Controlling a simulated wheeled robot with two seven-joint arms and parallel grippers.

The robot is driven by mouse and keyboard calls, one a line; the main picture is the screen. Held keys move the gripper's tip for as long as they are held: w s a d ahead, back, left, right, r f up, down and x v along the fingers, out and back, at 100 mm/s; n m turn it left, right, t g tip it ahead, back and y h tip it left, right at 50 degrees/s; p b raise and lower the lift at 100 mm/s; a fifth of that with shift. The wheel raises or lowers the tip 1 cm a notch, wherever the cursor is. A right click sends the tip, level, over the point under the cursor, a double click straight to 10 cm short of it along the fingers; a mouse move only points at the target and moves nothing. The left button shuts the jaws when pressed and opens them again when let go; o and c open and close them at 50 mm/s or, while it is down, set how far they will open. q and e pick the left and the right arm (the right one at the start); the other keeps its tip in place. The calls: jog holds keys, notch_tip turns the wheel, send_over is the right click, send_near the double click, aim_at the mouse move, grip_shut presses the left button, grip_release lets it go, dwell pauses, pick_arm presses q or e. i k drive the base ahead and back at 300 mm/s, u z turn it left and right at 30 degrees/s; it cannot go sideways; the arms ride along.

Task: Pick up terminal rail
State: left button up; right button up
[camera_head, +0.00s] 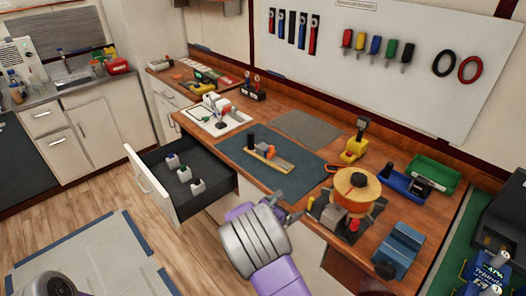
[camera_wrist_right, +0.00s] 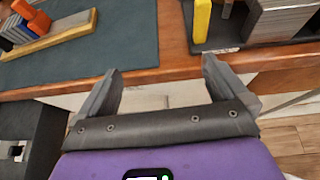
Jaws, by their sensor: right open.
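The terminal rail (camera_head: 279,164) looks like a yellowish strip carrying a black block, an orange block and greyish pieces. It lies on the dark blue-grey mat (camera_head: 232,152) on the workbench. In the right wrist view, part of the rail (camera_wrist_right: 52,38) shows at the upper left, cut off by the frame. My right gripper (camera_head: 290,217) is in front of the bench edge, to the lower right of the rail and apart from it. In the wrist view its fingers (camera_wrist_right: 157,78) are spread with nothing between them. My left gripper is outside the view.
An open drawer (camera_head: 150,188) with several small blocks juts out left of my right arm. An orange-topped device (camera_head: 358,187) and a blue block (camera_head: 402,245) stand on the bench at right. A white tray (camera_head: 207,123) lies left of the mat. The mat's right part is clear.

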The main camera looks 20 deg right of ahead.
aim_at(260, 151)
jog(key=i, duration=0.9)
